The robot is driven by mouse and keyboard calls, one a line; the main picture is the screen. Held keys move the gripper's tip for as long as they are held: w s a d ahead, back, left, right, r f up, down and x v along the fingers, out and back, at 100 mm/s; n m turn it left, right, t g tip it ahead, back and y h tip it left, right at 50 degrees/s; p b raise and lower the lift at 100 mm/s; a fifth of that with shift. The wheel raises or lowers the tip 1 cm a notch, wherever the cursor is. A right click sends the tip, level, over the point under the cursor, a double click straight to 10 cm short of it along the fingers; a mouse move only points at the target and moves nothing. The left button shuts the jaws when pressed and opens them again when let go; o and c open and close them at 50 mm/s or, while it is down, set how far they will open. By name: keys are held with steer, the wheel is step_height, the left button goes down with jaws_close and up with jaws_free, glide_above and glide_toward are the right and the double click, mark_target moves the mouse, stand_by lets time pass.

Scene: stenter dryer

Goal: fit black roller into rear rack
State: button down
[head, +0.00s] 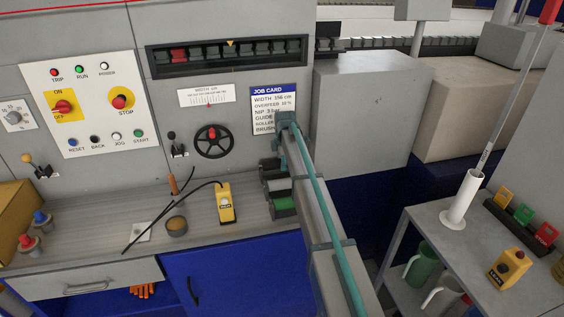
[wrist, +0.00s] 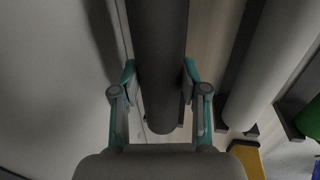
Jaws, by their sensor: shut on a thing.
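The black roller (wrist: 162,75) runs up the middle of the wrist view, its rounded near end towards me. My gripper (wrist: 160,88) has one teal-jointed finger on each side of it and is shut on it. A dark rack bar (wrist: 240,50) and a pale roller (wrist: 275,65) lie right of the held roller. I cannot tell whether it touches the rack.
The grey bench (head: 110,215) carries a yellow handheld device (head: 225,203) with a black cable and a small brown pot (head: 177,226). The panel wall with a handwheel (head: 212,141) rises behind. A side table (head: 470,260) stands at right.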

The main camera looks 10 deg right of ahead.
steer(key=shift+f+b, duration=0.4)
steer(key=shift+f, duration=0.65)
steer(key=c, duration=0.5)
jaws_free()
steer(key=r, duration=0.4)
steer(key=s+r, duration=0.1)
steer(key=r, duration=0.3)
steer(key=s+r, duration=0.1)
steer(key=r, duration=0.3)
steer(key=shift+s+d, duration=0.1)
steer(key=shift+s, duration=0.1)
steer(key=shift+f, duration=0.1)
